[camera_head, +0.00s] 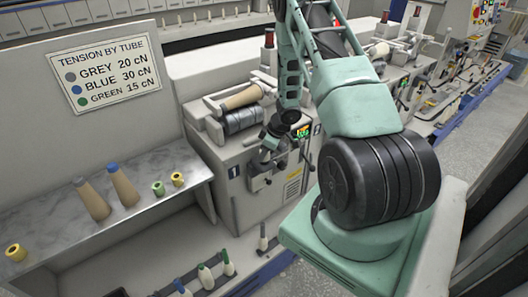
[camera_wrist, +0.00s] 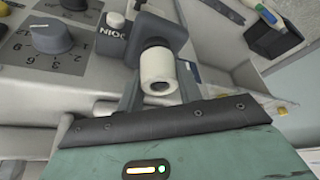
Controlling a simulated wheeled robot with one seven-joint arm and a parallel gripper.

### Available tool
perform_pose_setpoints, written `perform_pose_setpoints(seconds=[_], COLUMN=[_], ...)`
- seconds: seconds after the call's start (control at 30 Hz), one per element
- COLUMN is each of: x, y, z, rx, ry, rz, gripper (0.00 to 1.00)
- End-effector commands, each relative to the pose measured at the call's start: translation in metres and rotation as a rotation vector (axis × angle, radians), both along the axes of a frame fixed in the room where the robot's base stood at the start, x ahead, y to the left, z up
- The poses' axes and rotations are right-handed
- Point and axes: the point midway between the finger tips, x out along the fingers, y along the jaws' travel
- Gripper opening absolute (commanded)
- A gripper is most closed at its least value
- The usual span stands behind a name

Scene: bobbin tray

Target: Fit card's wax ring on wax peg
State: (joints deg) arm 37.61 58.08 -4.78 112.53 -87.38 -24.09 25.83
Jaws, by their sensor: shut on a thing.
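The card (camera_head: 104,71) on the left wall lists GREY 20 cN, BLUE 30 cN and GREEN 15 cN. My gripper (camera_head: 262,166) is low at the front of machine 1. In the wrist view, my gripper (camera_wrist: 160,88) is shut on a pale, hollow cylinder, seemingly a wax ring (camera_wrist: 158,64), its dark hole facing the camera. A dark collar and grey bracket (camera_wrist: 160,30) are right behind it; I cannot tell whether it sits on a peg. A green ring (camera_head: 158,188) and two yellow rings, one near (camera_head: 177,179) and one far left (camera_head: 15,252), lie on the shelf.
The wrist view shows a grey dial (camera_wrist: 50,38) on a numbered plate and a JOIN button (camera_wrist: 113,20) close left. Several bobbins (camera_head: 205,276) stand below. A dark box (camera_wrist: 272,38) is at upper right.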

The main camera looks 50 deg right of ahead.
Motion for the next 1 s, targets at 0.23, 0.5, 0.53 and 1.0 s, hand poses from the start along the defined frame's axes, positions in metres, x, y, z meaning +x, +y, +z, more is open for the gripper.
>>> perform_pose_setpoints(seconds=[0.23, 0.5, 0.53, 1.0], x=[0.000, 0.000, 0.000, -0.007], y=[0.000, 0.000, 0.000, -0.003], z=[-0.005, -0.008, -0.008, 0.013], rx=[0.000, 0.000, 0.000, 0.000], ry=[0.000, 0.000, 0.000, 0.000], rz=[0.000, 0.001, 0.001, 0.000], gripper=[0.14, 0.44, 0.44, 0.44])
